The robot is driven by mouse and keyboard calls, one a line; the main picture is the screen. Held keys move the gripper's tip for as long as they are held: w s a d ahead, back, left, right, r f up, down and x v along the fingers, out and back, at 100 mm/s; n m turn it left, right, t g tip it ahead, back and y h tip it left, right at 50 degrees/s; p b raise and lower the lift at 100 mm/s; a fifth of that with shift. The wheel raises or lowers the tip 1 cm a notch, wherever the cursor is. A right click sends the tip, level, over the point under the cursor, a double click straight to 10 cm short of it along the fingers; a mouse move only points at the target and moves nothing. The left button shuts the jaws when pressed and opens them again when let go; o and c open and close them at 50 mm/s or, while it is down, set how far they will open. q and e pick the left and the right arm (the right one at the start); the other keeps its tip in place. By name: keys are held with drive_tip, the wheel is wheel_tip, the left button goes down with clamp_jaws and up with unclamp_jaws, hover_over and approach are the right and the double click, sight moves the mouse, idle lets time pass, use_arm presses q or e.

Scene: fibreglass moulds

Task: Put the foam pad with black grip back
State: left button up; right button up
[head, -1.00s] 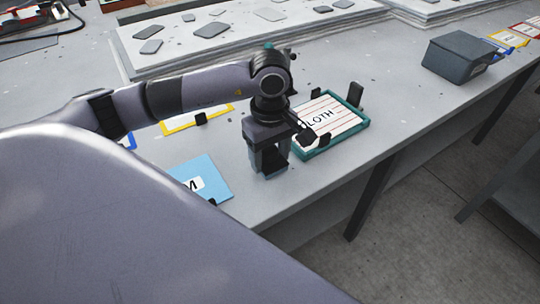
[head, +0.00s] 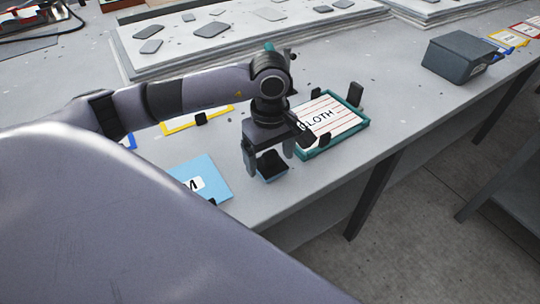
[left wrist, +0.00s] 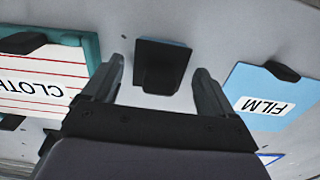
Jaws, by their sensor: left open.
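The foam pad with black grip (head: 272,166) sits on the grey table near its front edge, between the CLOTH tray and the blue FILM sheet. A blue edge shows under its black grip. It also shows in the left wrist view (left wrist: 162,66), between the finger lines. My left gripper (head: 269,158) is open just above the pad, one finger to each side in the picture. Its fingertips also show in the left wrist view (left wrist: 158,70), apart from the grip. My right gripper is not in view.
The teal-framed CLOTH tray (head: 356,128) with black clips is right of the pad. The blue FILM sheet (head: 212,170) lies to the left. A yellow-edged card (head: 178,127) lies behind it. A dark grey box (head: 458,57) stands far right.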

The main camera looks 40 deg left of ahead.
sight(270, 153)
use_arm(q)
wheel_tip(270, 153, up, 12)
drive_tip(key=shift+f+b, duration=0.25)
drive_tip(key=shift+b, duration=0.05)
drive_tip(key=shift+f, duration=0.1)
idle(0.4)
